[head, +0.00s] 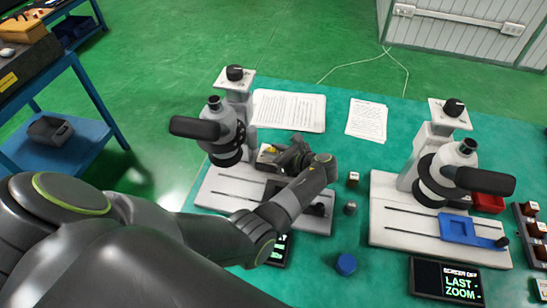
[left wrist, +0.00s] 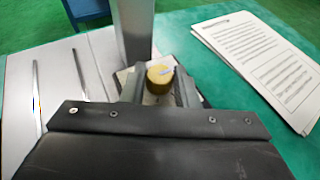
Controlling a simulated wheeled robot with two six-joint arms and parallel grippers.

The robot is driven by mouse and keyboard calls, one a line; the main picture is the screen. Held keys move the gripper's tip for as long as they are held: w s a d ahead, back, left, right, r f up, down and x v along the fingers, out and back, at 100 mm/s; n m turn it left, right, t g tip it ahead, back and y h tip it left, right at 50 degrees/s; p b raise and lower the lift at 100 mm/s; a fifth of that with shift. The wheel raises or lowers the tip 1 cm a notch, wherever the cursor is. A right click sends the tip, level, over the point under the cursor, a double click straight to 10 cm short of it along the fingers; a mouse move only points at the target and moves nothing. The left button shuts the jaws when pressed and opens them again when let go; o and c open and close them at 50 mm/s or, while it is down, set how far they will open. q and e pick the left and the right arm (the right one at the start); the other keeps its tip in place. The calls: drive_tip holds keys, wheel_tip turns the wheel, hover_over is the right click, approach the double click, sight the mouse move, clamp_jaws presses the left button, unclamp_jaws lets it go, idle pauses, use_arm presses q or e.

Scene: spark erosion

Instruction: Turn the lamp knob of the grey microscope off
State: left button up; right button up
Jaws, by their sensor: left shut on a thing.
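The grey microscope (head: 229,122) stands at the left of the teal table, with its dark eyepiece pointing left. Its lamp knob (left wrist: 160,76) is a short brass-yellow cylinder with a pale mark on top, beside the grey column (left wrist: 135,28) in the left wrist view. My left gripper (left wrist: 158,88) is shut on the knob, with one finger on each side. In the head view the gripper (head: 277,158) is at the right side of the microscope, and the knob is mostly hidden. My right gripper is not in view.
A second, paler microscope (head: 443,170) stands at the right, with a blue piece (head: 458,229) on its base. Printed sheets (head: 289,110) lie behind my gripper. A blue cap (head: 346,263) and a screen (head: 446,281) are at the front. My arm partly covers another screen (head: 279,251).

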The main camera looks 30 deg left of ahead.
use_arm(q)
drive_tip(key=shift+w+n+g+b, duration=0.2)
drive_tip(key=shift+n+g+b, duration=1.45)
drive_tip(key=shift+g, duration=0.25)
drive_tip(key=o, duration=1)
drive_tip(key=b+v, duration=0.3)
drive_tip(key=v, duration=1.4)
drive_tip(key=shift+d+f, duration=0.15)
drive_tip(key=shift+d, duration=0.2)
drive_tip(key=shift+w, duration=0.15)
